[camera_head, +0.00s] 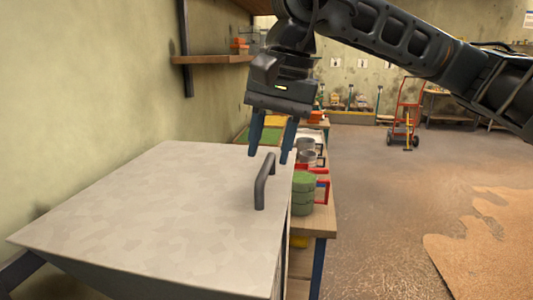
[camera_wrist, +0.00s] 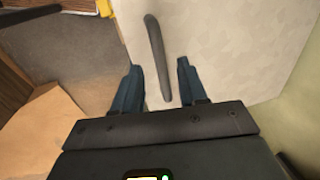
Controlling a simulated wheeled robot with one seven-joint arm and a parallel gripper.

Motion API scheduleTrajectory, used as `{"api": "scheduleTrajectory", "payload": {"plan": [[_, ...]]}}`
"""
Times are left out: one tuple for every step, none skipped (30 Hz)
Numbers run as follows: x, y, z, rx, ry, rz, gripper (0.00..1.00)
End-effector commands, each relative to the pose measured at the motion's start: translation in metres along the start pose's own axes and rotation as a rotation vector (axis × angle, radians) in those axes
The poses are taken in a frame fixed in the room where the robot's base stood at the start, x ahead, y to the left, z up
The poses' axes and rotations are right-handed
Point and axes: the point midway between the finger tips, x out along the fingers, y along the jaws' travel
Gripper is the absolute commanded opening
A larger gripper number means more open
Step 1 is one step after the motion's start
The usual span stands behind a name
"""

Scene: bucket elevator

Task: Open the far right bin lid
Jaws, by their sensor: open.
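The bin lid (camera_head: 150,205) is a pale, mottled flat panel lying closed in the head view, with a dark grey bar handle (camera_head: 262,183) near its right edge. My gripper (camera_head: 269,157) is open, fingers pointing down, above and just beyond the far end of the handle. In the wrist view the lid (camera_wrist: 235,45) fills the upper right. The handle (camera_wrist: 156,50) runs lengthwise, and its near end lies between the two open fingers (camera_wrist: 160,85). I cannot tell whether either finger touches it. The bin body is mostly hidden under the lid.
A wall shelf (camera_head: 212,59) is at upper left. A red hand truck (camera_head: 407,110) stands far back. Open floor (camera_head: 380,190) lies to the right, with spilled brown material.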

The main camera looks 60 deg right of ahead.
Motion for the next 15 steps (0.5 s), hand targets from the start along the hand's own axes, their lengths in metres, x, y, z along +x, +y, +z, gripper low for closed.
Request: {"api": "scheduleTrajectory", "payload": {"plan": [[0.006, 0.0, 0.0, 0.0, -0.003, 0.0, 0.42], [0.009, 0.0, 0.0, 0.0, -0.003, 0.0, 0.42], [0.014, 0.0, 0.0, 0.0, -0.002, -0.001, 0.42], [0.017, 0.0, 0.0, 0.0, -0.002, 0.0, 0.42], [0.019, 0.0, 0.001, 0.0, -0.003, 0.0, 0.42], [0.022, 0.0, 0.0, 0.0, -0.002, -0.001, 0.42], [0.023, 0.0, 0.0, 0.0, -0.001, -0.001, 0.42], [0.025, 0.0, 0.0, -0.001, 0.0, -0.001, 0.42], [0.026, 0.0, 0.0, -0.001, 0.0, -0.001, 0.42], [0.026, 0.0, 0.0, -0.001, 0.0, -0.001, 0.42], [0.027, 0.0, 0.0, -0.001, 0.0, -0.001, 0.42], [0.027, 0.0, 0.0, -0.001, 0.0, -0.001, 0.42], [0.027, 0.0, 0.0, -0.001, 0.0, -0.001, 0.42], [0.027, 0.0, 0.0, -0.001, 0.0, -0.001, 0.42], [0.027, 0.0, 0.0, -0.001, 0.0, -0.001, 0.42]]}}
